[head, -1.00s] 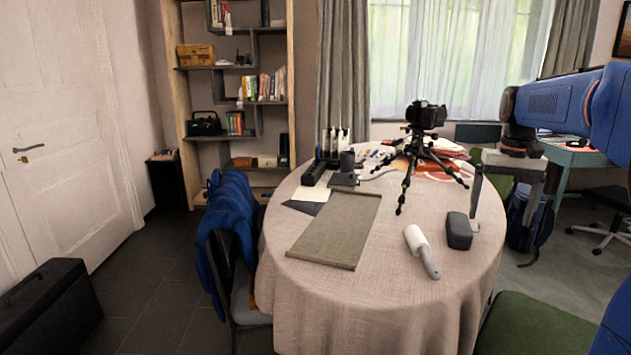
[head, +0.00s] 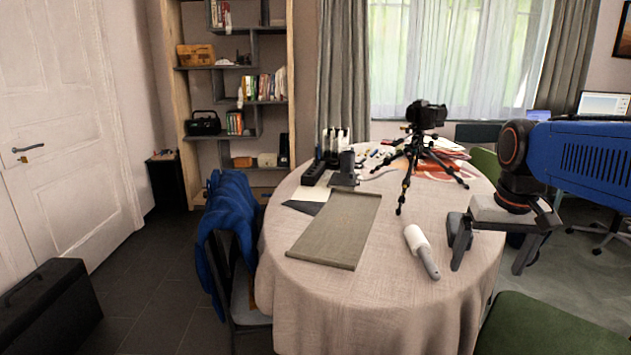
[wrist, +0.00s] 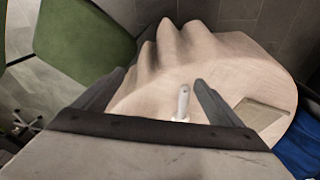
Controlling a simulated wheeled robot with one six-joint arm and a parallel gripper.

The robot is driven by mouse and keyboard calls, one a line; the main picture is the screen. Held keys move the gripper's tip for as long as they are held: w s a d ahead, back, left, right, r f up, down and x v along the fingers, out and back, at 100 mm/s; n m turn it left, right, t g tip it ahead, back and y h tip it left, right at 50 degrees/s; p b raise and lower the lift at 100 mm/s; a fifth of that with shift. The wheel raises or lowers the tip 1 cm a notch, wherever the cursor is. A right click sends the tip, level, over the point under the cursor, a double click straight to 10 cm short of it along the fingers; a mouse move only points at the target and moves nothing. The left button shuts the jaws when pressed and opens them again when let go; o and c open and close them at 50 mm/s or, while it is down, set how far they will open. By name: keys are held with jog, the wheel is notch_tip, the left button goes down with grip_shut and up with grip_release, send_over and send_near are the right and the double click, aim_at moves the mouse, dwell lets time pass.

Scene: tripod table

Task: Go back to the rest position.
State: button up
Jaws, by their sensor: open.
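My gripper (head: 490,256) is open and empty at the right edge of the round table (head: 320,290), with its two fingers pointing down. In the wrist view my gripper (wrist: 158,90) shows two spread fingers with nothing held between them. The dark grey block seen on the table earlier is hidden behind my gripper in the head view. A white-headed roller (head: 421,250) with a grey handle lies left of my gripper, apart from it. It also shows in the wrist view (wrist: 183,103), beyond the fingers.
A black camera on a tripod (head: 415,150) stands toward the table's back. A grey-green mat (head: 337,229) lies at the centre left, with dark items and papers behind it. A chair with a blue jacket (head: 232,215) stands left; a green chair (head: 535,325) is at front right.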

jog(key=s+a+f+n+t, duration=0.1)
jog(key=s+a+f, duration=0.2)
jog(key=s+f, duration=0.2)
jog(key=s+a+f+n+t, duration=0.1)
jog(key=s+a+f, duration=0.2)
jog(key=s+f, duration=0.3)
jog(key=shift+s+f, duration=0.25)
jog(key=shift+s, duration=1.6)
